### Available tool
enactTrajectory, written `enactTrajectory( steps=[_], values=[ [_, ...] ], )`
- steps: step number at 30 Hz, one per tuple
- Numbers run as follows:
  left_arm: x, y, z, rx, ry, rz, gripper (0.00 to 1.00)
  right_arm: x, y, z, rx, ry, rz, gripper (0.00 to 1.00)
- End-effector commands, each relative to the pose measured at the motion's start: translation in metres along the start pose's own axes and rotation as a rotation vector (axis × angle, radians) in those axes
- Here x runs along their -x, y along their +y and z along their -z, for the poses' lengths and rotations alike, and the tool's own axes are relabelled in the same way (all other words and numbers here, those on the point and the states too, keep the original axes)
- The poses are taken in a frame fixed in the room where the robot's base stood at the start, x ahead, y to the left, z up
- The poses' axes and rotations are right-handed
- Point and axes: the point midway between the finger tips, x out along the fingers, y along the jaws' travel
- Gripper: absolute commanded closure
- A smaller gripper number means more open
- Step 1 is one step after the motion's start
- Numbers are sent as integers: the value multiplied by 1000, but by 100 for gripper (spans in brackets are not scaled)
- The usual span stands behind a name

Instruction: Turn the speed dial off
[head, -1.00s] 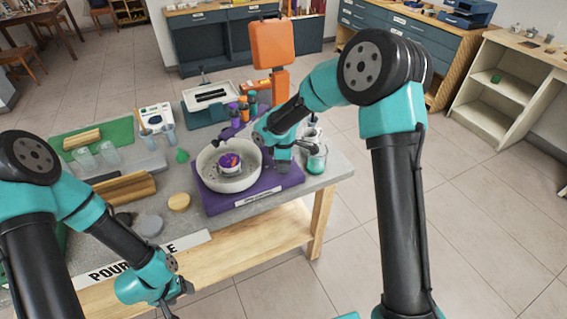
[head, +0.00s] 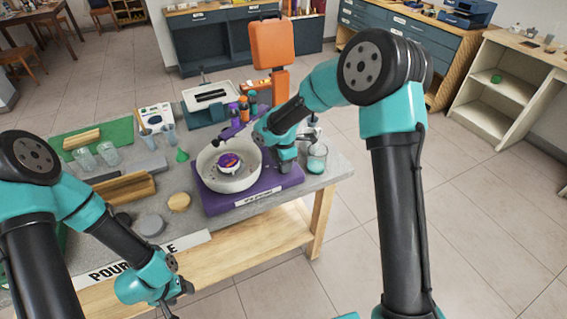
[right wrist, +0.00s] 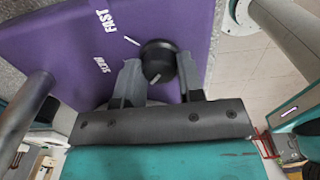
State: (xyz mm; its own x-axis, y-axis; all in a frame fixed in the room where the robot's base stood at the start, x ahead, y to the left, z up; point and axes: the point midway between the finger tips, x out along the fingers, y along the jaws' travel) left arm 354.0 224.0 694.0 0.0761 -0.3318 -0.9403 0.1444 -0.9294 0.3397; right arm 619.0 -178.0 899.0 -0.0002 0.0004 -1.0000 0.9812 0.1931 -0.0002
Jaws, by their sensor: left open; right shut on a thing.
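The speed dial (right wrist: 158,58) is a round black knob on a purple base (right wrist: 60,45) printed SLOW and FAST, seen in the right wrist view. A short white tick is on the base beside it, and a small white mark shows on the knob. My right gripper (right wrist: 157,76) is shut on the dial, one grey finger on each side. In the head view my right gripper (head: 286,163) is at the right edge of the purple base (head: 215,203), hiding the dial. A white bowl (head: 206,178) with a purple-topped centre sits on the base. My left gripper (head: 180,290) is open and empty, off the table's front.
A beaker of green liquid (head: 316,160) stands close right of my right gripper. Bottles and a purple arm stand behind the bowl. A wooden block (head: 125,188), a grey disc (head: 150,225) and a wooden disc (head: 179,202) lie to the left.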

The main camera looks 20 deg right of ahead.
Motion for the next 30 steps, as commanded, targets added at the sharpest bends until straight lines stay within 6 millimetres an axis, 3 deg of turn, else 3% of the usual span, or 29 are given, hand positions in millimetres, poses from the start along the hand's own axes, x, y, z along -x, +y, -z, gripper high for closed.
enactTrajectory(
  steps=[6, 7, 15, 24, 30],
  values=[
    [0, 0, 0, 0, 0, 0, 40, 1, 0, 0, 1, -1, -1, 89],
    [0, 0, 0, 0, 0, 0, 40, 1, 0, 0, 1, -1, -1, 64],
    [0, 0, 0, 0, 0, 0, 40, 0, 0, 0, 0, 0, 0, 40],
    [0, 0, 0, 0, 0, 0, 40, 2, 0, 0, -1, -1, -1, 40],
    [0, 0, 0, 0, 0, 0, 40, 20, 1, 0, 0, -1, -4, 40]
  ],
)
